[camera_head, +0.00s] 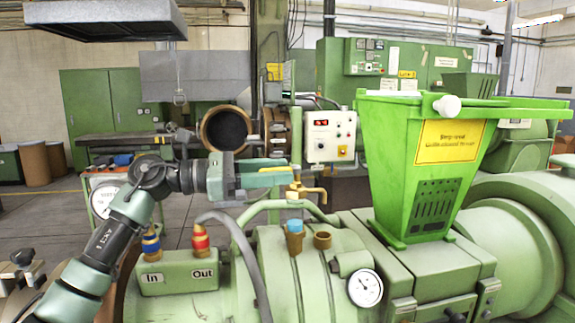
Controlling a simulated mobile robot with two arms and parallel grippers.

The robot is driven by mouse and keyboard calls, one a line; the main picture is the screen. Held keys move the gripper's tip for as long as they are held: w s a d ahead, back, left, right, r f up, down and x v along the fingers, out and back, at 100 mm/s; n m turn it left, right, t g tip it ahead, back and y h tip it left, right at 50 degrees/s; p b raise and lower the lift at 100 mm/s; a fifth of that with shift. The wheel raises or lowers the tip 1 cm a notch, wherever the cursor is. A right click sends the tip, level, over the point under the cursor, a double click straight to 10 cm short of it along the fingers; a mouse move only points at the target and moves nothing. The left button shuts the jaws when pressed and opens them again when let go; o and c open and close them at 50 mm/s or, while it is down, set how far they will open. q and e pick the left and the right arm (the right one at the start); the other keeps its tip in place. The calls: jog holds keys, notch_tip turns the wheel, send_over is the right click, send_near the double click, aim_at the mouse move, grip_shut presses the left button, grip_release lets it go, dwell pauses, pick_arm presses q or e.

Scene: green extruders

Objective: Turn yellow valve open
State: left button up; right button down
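The yellow valve (306,191) stands on a green pipe of the extruder, near the middle of the head view. Its handle reaches out to the right and bends down at the end. My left gripper (287,170) comes in from the left, with its fingers pointing right. The fingertips are just left of and slightly above the valve. I cannot tell whether they touch it. My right gripper is not in view.
A green hopper (425,165) stands on the extruder to the right. Blue-banded and red-banded hose fittings (200,241) rise from the In/Out block, with a grey hose (250,262) nearby. A pressure gauge (365,288) sits in front. A control box (330,137) stands behind the valve.

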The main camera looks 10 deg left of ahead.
pick_arm(q)
jog(key=shift+x, duration=1.3)
jog(key=shift+a+f, duration=0.1)
jog(key=shift+c, duration=0.4)
grip_shut()
